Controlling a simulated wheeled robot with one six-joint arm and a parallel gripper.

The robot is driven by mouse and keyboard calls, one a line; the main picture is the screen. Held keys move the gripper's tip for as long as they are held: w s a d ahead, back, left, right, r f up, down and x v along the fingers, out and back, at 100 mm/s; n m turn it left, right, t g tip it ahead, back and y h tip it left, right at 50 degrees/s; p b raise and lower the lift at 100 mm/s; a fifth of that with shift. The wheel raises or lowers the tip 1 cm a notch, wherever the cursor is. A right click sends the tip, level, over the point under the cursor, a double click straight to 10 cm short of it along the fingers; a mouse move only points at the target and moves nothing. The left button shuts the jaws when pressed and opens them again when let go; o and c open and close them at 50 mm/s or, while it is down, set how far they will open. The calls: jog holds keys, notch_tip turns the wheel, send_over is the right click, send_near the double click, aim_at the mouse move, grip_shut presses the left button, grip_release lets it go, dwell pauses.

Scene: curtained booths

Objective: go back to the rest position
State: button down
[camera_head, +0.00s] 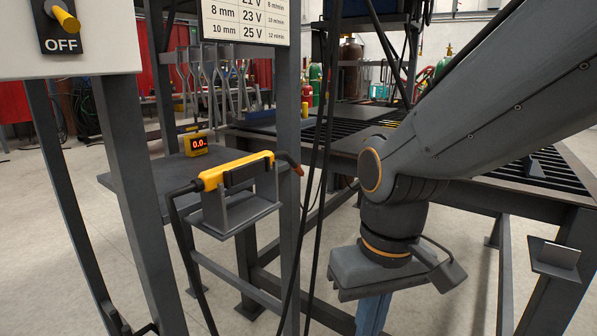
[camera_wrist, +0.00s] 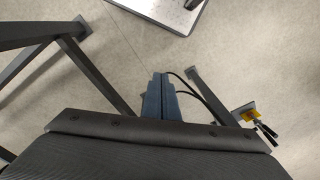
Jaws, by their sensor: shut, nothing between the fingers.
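My gripper (camera_head: 373,318) points down in the head view, to the right of the torch stand and in front of the slatted table. Its blue fingers run off the bottom edge there. In the wrist view my gripper (camera_wrist: 160,78) shows its two blue fingers together with nothing between them.
A yellow welding torch (camera_head: 236,170) rests in a grey holder (camera_head: 238,212). A yellow display (camera_head: 196,145) reads about 0.0. A yellow lever (camera_head: 66,18) sits by an OFF label. Cables hang left of my arm. A slatted table (camera_head: 540,190) stands behind it.

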jog(key=d+r+m+p, duration=0.3)
jog(key=d+r+p, duration=0.6)
jog(key=p, duration=0.9)
jog(key=shift+s+d+r+h, duration=0.2)
jog(key=shift+r+h, duration=0.1)
jog(key=shift+r, duration=0.8)
